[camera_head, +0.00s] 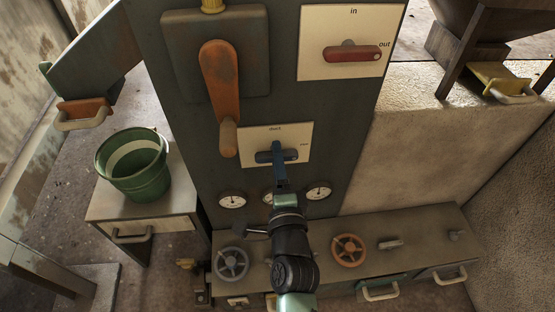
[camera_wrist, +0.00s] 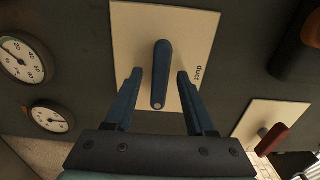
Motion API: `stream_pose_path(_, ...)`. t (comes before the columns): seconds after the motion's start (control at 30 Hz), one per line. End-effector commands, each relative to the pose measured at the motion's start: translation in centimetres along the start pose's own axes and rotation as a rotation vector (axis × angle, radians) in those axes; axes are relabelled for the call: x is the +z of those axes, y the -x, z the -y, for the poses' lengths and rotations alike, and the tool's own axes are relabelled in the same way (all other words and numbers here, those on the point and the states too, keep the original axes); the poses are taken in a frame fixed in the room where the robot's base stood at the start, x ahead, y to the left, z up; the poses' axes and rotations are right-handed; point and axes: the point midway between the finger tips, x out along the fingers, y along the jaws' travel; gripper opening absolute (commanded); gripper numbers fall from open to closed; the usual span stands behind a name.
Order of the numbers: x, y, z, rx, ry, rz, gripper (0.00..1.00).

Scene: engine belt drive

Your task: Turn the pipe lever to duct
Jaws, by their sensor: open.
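The pipe lever (camera_wrist: 161,75) is a dark blue bar on a cream plate (camera_wrist: 125,40); the plate also shows in the head view (camera_head: 298,133). The word "duct" is at the plate's top in the head view, with a smaller, blurred label at its right. The lever lies roughly horizontal there, pointing right toward that label. My gripper (camera_head: 278,158) is at the plate, partly covering the lever. In the wrist view my gripper (camera_wrist: 158,90) is open, with one blue finger on each side of the lever and a visible gap to each.
A red lever (camera_head: 352,53) on an in/out plate is up and right. A large orange handle (camera_head: 219,80) hangs close on the left. Gauges (camera_head: 232,201) sit just below the plate. A bench with handwheels (camera_head: 348,250) stands below. A green bucket (camera_head: 135,175) is at left.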

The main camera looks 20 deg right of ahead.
Motion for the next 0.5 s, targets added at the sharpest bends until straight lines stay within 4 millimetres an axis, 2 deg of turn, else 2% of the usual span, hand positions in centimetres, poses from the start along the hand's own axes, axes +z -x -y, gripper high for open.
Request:
stream_pose_path(0.1, 0.01, 0.01, 0.00, 0.000, 0.000, 0.000, 0.55)
stream_pose_path(0.13, 0.01, 0.01, 0.00, 0.000, 0.000, 0.000, 0.51)
stream_pose_path(0.4, 0.02, 0.03, 0.01, 0.000, 0.000, 0.000, 0.03)
stream_pose_path(0.5, 0.02, 0.03, 0.01, 0.000, 0.000, 0.000, 0.00)
